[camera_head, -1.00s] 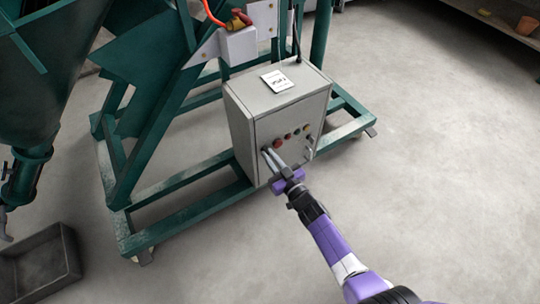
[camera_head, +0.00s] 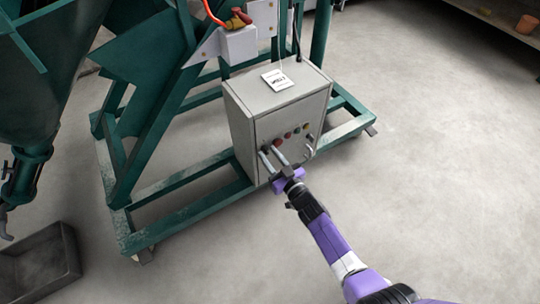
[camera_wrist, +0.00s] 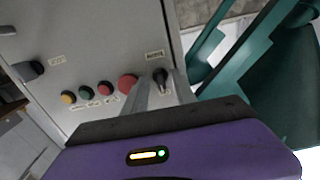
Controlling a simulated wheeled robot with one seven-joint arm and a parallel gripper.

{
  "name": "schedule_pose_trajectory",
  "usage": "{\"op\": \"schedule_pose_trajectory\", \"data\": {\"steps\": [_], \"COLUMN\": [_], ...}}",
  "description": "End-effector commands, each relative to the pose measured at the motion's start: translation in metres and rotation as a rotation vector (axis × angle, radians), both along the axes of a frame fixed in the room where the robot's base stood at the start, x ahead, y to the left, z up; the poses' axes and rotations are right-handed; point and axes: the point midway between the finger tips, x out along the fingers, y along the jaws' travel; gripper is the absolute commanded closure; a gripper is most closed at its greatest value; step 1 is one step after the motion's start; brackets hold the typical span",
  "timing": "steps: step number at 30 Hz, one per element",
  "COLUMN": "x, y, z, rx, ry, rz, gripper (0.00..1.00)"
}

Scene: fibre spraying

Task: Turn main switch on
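The main switch (camera_wrist: 161,76) is a small black rotary knob on the front of a grey control box (camera_head: 244,130), with a label above it in the wrist view. My gripper (camera_wrist: 163,88) is at the panel, its two pale fingers apart on either side of the knob. I cannot tell whether they touch it. In the head view my gripper (camera_head: 270,152) reaches the left part of the box front, and the fingers hide the knob there.
A red button (camera_wrist: 127,83) sits just left of the switch, with smaller red, green and yellow buttons beyond. The box stands on a green frame (camera_head: 190,207). A dark tray (camera_head: 40,262) lies on the floor, which is clear at right.

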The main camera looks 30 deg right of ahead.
Motion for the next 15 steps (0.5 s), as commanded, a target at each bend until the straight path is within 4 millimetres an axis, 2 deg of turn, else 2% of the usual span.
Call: {"op": "schedule_pose_trajectory", "data": {"steps": [4,7,15], "x": [-0.002,-0.01,-0.054], "y": [0.0,0.0,0.0], "z": [0.0,0.0,0.001], "rx": [-0.001,-0.001,-0.001], "ry": [0.0,0.002,0.002], "rz": [0.0,0.0,0.0], "gripper": [0.67,0.67,0.67]}}
